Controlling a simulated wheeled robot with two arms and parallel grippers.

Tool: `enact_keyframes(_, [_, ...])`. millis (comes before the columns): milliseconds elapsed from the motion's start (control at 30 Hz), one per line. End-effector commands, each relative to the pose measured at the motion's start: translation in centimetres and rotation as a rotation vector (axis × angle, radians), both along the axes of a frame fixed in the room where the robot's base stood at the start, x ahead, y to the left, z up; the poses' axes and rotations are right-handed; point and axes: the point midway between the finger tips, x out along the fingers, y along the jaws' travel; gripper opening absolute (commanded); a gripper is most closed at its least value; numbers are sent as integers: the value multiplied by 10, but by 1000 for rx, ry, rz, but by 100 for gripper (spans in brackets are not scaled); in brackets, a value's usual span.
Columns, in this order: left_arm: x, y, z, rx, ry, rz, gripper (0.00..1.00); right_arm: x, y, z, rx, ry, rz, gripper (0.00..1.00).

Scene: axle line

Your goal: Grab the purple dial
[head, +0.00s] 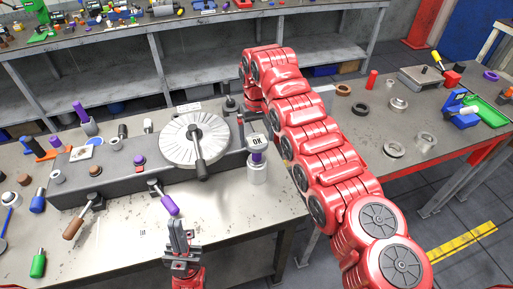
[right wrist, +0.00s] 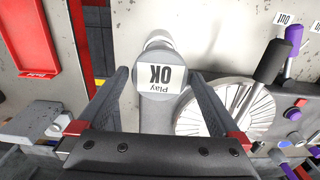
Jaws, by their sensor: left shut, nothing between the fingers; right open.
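A dial with a purple band (head: 257,157) stands upright on a pale cylinder at the right end of the grey fixture, a label reading OK facing up behind it. In the right wrist view the labelled grey head (right wrist: 160,98) appears upside down; its purple part is hidden there. My right gripper (right wrist: 158,73) is open, with its fingers on either side of this head; I cannot tell whether they touch it. My left gripper (head: 181,240) is shut and empty near the bench's front edge, in front of a purple-handled lever (head: 169,204).
A large silver disc (head: 190,135) with a black-gripped handle (head: 199,158) sits left of the dial. A brown-handled lever (head: 75,226) and a green bottle (head: 38,264) are further left. A side table (head: 415,165) holds rings and tools.

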Motion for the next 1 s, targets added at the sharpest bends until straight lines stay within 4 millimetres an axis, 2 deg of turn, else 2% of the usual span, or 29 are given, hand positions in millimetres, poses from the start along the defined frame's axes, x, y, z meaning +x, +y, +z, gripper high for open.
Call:
enact_keyframes(167, [0,0,16,0,0,0,0,0,0,-8,0,4,0,100])
enact_keyframes(300, [0,0,35,0,0,0,0,-1,1,-30,-2,7,1,100])
enact_keyframes(433, [0,0,39,0,0,0,0,0,1,-49,-3,4,0,100])
enact_keyframes(633, [0,0,37,0,0,0,0,1,1,-52,-1,0,0,100])
enact_keyframes(667, [0,0,37,0,0,0,0,1,1,-52,-1,0,0,96])
enact_keyframes(1000, [0,0,37,0,0,0,0,2,1,-52,-2,-2,0,35])
